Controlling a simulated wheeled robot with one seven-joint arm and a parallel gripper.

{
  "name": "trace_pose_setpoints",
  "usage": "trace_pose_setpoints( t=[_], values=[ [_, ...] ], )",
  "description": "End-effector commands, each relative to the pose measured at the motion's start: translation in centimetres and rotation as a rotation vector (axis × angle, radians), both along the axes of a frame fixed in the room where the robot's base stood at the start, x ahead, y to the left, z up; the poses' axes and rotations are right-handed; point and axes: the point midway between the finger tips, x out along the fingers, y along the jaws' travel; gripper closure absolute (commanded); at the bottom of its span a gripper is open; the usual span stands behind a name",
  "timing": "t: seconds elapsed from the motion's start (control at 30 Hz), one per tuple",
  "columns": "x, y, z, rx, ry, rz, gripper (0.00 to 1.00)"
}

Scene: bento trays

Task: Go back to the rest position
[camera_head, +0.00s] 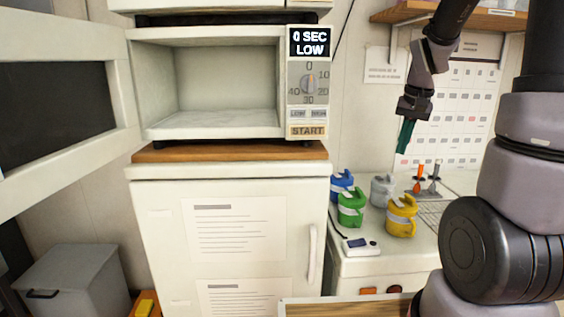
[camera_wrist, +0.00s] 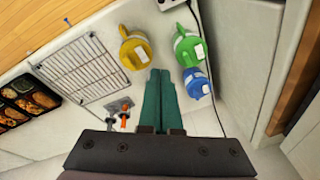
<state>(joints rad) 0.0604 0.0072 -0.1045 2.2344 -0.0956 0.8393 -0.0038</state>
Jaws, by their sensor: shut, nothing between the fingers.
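My gripper (camera_head: 404,150) hangs in the air at the upper right of the head view, above the counter and in front of the wall calendar. Its teal fingers point down and are shut together with nothing between them. In the wrist view the closed fingers (camera_wrist: 160,74) show at the centre. They appear above the counter between the yellow jug (camera_wrist: 135,48) and the green jug (camera_wrist: 187,48). A blue jug (camera_wrist: 197,83) stands beside the green one. My gripper looks clear of all of them.
The microwave (camera_head: 135,85) is open and empty, reading 0 SEC LOW, with its door (camera_head: 120,60) swung left. A wire rack (camera_wrist: 80,68) and dark trays with food (camera_wrist: 30,100) lie on the counter. A grey jug (camera_head: 383,190) stands behind the yellow one. A shelf (camera_head: 470,15) is above.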

Motion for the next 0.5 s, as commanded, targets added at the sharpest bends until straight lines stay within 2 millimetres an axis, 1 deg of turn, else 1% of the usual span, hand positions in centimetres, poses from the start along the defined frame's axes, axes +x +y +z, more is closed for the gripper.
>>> trace_pose_setpoints(
  t=[0.03,0.1,0.2,0.33,0.4,0.5],
  values=[
    [-1.2,1.0,2.1,0.008,-0.046,0.009,1.0],
    [-2.8,2.2,4.3,0.022,-0.098,0.018,1.0],
    [-5.4,3.8,7.2,0.037,-0.173,0.034,1.0],
    [-9.1,5.8,10.1,0.057,-0.267,0.057,1.0],
    [-11.0,6.6,11.2,0.066,-0.313,0.069,1.0],
    [-13.3,7.6,12.3,0.075,-0.369,0.083,1.0]
  ],
)
